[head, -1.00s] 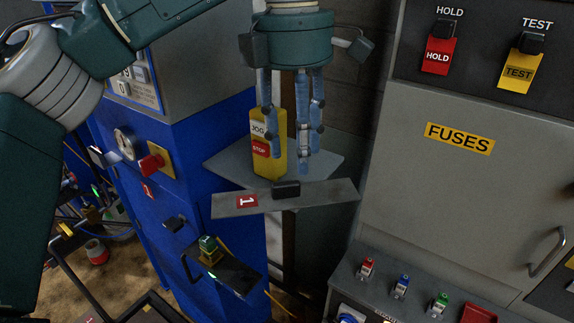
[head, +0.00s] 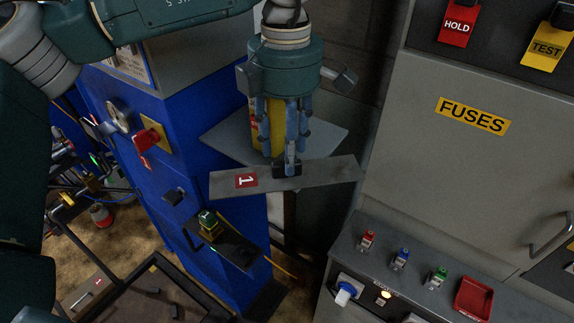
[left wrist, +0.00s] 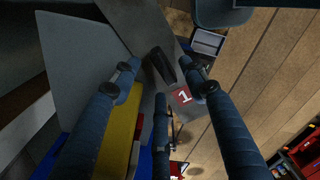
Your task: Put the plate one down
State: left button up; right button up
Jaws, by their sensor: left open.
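Plate one (head: 325,175) is a long grey bar with a red "1" label and a black block handle (head: 287,171). It lies level at the front edge of a grey shelf (head: 225,140); I cannot tell what supports it. My left gripper (head: 291,165) points down with its fingertips at the black handle. The fingers are open, and a front finger hides part of the handle. In the left wrist view the plate's red label (left wrist: 182,96) and black handle (left wrist: 160,66) show between the spread fingers. My right gripper is not in view.
A yellow jog/stop box (head: 277,125) stands on the shelf close behind the fingers. The blue cabinet (head: 185,120) is at left, with a black bracket (head: 235,250) low on it. The grey fuse cabinet (head: 450,170) is at right. A dark framed tray (head: 135,305) sits at lower left.

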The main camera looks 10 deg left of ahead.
pick_arm(q)
jog(key=shift+s+f, duration=0.1)
jog(key=shift+f, duration=0.7)
jog(key=shift+c, duration=0.7)
jog(key=c, duration=0.9)
grip_shut()
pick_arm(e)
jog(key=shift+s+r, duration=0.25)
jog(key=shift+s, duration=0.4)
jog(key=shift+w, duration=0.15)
